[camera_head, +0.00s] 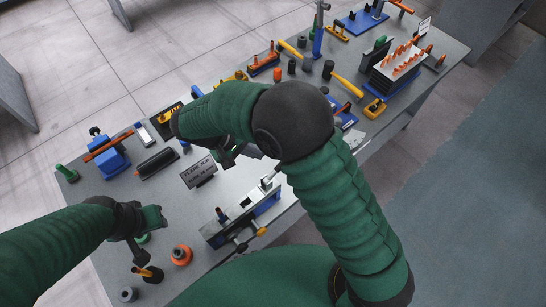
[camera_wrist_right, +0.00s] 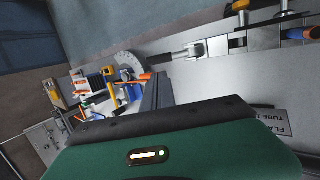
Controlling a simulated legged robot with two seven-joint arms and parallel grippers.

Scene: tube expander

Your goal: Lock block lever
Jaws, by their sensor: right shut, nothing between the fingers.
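The block fixture (camera_head: 240,218) stands on the near part of the table, with a grey metal bar, a blue base and small dark, orange and yellow handles. A bright metal lever-like part (camera_head: 268,180) sticks up at its right end. In the right wrist view the metal block (camera_wrist_right: 212,47) lies along the top. My right gripper (camera_head: 229,158) is shut and empty, above the table behind the fixture and partly hidden by my forearm; its dark fingers show in the wrist view (camera_wrist_right: 158,92). My left gripper (camera_head: 143,240) hangs left of the fixture, its fingers unclear.
A blue vise-like tool (camera_head: 109,160) is at the left. Several tools crowd the table's far right.

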